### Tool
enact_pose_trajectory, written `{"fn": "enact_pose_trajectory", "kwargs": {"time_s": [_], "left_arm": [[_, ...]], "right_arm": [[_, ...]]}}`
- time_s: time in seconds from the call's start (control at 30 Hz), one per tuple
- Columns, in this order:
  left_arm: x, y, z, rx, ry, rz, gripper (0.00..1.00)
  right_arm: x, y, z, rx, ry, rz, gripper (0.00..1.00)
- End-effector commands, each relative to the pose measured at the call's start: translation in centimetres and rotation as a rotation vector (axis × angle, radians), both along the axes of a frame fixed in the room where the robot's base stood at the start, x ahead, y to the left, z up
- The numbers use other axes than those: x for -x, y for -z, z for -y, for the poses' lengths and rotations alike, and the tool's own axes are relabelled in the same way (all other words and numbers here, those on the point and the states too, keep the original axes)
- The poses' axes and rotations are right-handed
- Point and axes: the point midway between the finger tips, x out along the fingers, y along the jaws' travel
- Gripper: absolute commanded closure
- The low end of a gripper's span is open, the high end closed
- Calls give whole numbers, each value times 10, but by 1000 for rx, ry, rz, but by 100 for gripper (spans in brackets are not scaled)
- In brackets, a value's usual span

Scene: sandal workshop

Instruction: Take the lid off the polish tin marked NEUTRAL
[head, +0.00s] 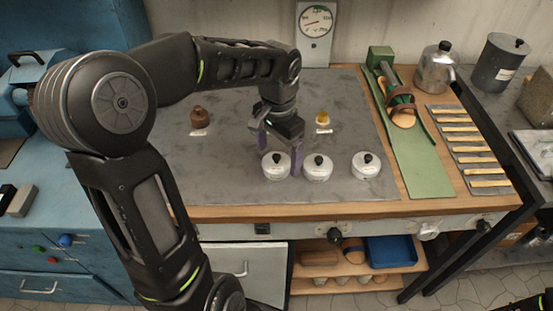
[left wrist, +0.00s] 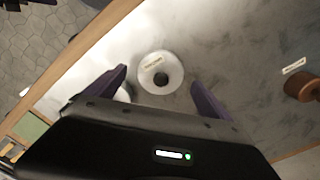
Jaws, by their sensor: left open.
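Three white tins with black-knobbed lids stand in a row on the grey work mat: a left tin (head: 276,167), a middle tin (head: 318,169) and a right tin (head: 366,167). Their labels are too small to read, so I cannot tell which is NEUTRAL. My left gripper (head: 280,150) is open and empty, its purple fingers above and around the left tin. In the left wrist view, the left tin (left wrist: 160,72) shows lidded between and beyond the open fingers (left wrist: 160,90). Another tin (left wrist: 124,94) is partly hidden behind one finger.
A brown pot (head: 199,117) and a yellow-topped jar (head: 323,120) stand behind the tins. A green stand with a sandal (head: 402,110), a strip rack (head: 465,150) and a metal pot (head: 436,68) are at right. The mat's front strip is clear.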

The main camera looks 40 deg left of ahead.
Motion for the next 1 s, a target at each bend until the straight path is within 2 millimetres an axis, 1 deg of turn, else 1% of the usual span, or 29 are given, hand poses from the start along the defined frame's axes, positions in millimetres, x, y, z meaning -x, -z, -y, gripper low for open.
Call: {"fn": "enact_pose_trajectory", "kwargs": {"time_s": [0.03, 0.13, 0.67, 1.0], "left_arm": [[0, 4, 0, 1, 0, -1, 7], [0, 8, 0, 1, -1, 0, 7], [0, 7, 0, 0, -1, 1, 7], [0, 7, 0, 0, -1, 1, 34]], "right_arm": [[0, -1, 0, 0, 0, 0, 100], [0, 0, 0, 1, 0, 0, 100], [0, 0, 0, 1, 0, -1, 100], [0, 0, 0, 0, 0, 0, 100]]}}
